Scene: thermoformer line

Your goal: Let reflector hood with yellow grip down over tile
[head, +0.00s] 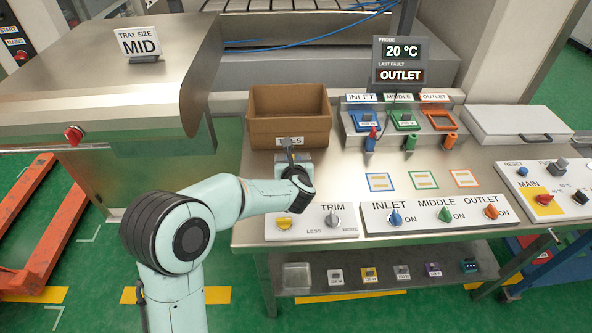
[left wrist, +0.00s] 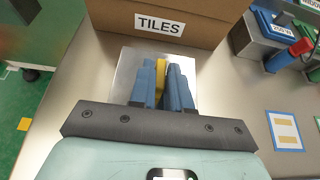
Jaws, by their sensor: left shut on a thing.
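The reflector hood (left wrist: 124,80) shows in the left wrist view as a shiny silver plate with a yellow grip (left wrist: 160,78) standing on it. My left gripper (left wrist: 162,84) has its blue fingers shut on the yellow grip. In the head view my left gripper (head: 291,155) is at the table's left part, just in front of the cardboard box marked TILES (head: 290,117). My own arm and hand cover most of the hood there. No tile shows beneath the hood, and I cannot tell whether the hood touches the table. My right gripper is not in view.
Blue, green and orange holders (head: 402,120) stand right of the box. Three coloured outlined pads (head: 422,180) lie on clear table before them. Knob panels (head: 435,215) line the front edge. A closed silver case (head: 518,124) is at the right.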

